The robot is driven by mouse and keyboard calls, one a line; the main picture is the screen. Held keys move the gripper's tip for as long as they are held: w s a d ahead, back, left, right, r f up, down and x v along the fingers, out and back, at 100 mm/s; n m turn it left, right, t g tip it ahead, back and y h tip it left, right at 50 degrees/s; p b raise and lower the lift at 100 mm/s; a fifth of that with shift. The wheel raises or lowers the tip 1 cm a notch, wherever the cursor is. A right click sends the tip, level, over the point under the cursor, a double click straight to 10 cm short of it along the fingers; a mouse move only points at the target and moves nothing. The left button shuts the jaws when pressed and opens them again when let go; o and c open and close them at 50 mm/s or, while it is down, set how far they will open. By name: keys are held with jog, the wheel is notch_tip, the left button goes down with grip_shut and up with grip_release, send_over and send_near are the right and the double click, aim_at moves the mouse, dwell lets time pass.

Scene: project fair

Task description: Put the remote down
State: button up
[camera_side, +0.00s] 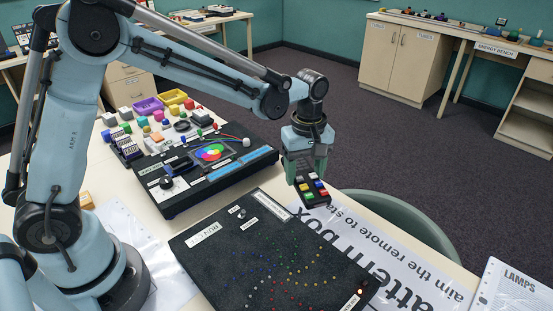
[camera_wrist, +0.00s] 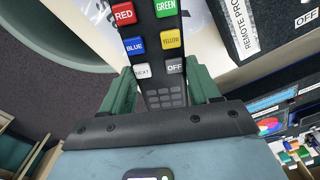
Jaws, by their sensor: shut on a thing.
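The remote (camera_side: 312,191) is a black handset with red, green, blue and yellow buttons. My gripper (camera_side: 304,167) is shut on it near the right edge of the table, by the printed sheet. In the wrist view the remote (camera_wrist: 163,50) stands between the two green fingers of my gripper (camera_wrist: 163,92). Its buttons read RED, GREEN, BLUE, YELLOW, NEXT and OFF. The fingers cover part of its sides. I cannot tell whether its lower end touches the sheet or hangs just above it.
A black box with colored dots (camera_side: 275,262) lies in front on the table. A black panel with a color wheel (camera_side: 205,170) stands behind it. The printed sheet (camera_side: 395,250) lies beside the dotted box. A green chair (camera_side: 405,215) stands against the table edge. Small blocks (camera_side: 155,138) crowd the back.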

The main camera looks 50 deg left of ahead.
aim_at(303, 182)
jog(key=shift+w+a+f, duration=0.4)
jog(key=shift+w+a, duration=0.05)
jog(key=shift+a, duration=0.05)
jog(key=shift+f, duration=2)
jog(key=shift+f, duration=0.15)
jog(key=o, duration=1.2)
jog(key=shift+c, duration=0.2)
